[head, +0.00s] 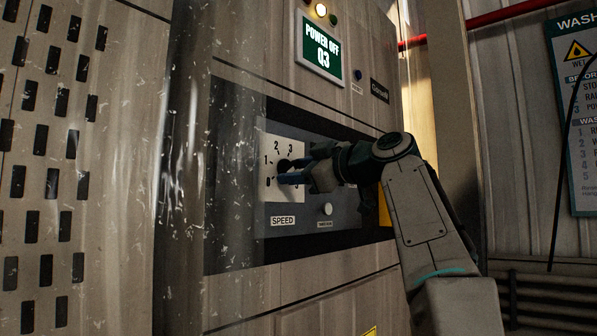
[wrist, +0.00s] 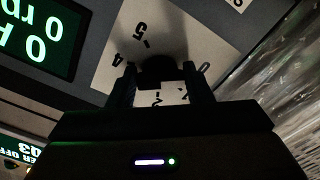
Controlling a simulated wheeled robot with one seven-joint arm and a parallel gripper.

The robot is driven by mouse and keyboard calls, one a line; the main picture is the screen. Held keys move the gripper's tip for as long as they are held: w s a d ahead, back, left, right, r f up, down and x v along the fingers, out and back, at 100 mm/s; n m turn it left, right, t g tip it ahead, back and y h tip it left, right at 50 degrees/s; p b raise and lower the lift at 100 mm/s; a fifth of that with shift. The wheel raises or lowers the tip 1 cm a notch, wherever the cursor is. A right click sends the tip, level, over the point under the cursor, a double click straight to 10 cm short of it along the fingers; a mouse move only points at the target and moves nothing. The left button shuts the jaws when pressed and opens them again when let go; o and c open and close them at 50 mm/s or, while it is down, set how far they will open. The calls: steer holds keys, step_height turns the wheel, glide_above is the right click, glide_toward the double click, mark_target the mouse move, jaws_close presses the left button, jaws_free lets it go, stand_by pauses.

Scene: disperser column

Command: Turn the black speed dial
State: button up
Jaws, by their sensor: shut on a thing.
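The black speed dial (head: 284,164) sits on a white scale plate (head: 268,190) with printed numbers, above a SPEED label (head: 283,221). My gripper (head: 291,172) reaches in from the right and is shut on the dial, covering most of it and part of the scale in the head view. In the wrist view the dial (wrist: 158,70) is a dark knob between the two fingers of my gripper (wrist: 160,80), and the scale plate (wrist: 116,70) appears turned over. The dial's pointer is too dark to read.
A green screen (head: 321,49) reads POWER OFF Q3 above the panel. A small round light button (head: 326,209) sits below my gripper. The wrist view shows a green rpm display (wrist: 40,35). A perforated metal panel (head: 45,150) stands at the left.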

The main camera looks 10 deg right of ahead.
steer(key=o, duration=1)
steer(key=b+v, duration=0.2)
steer(key=v, duration=1.1)
steer(key=shift+s+d, duration=0.3)
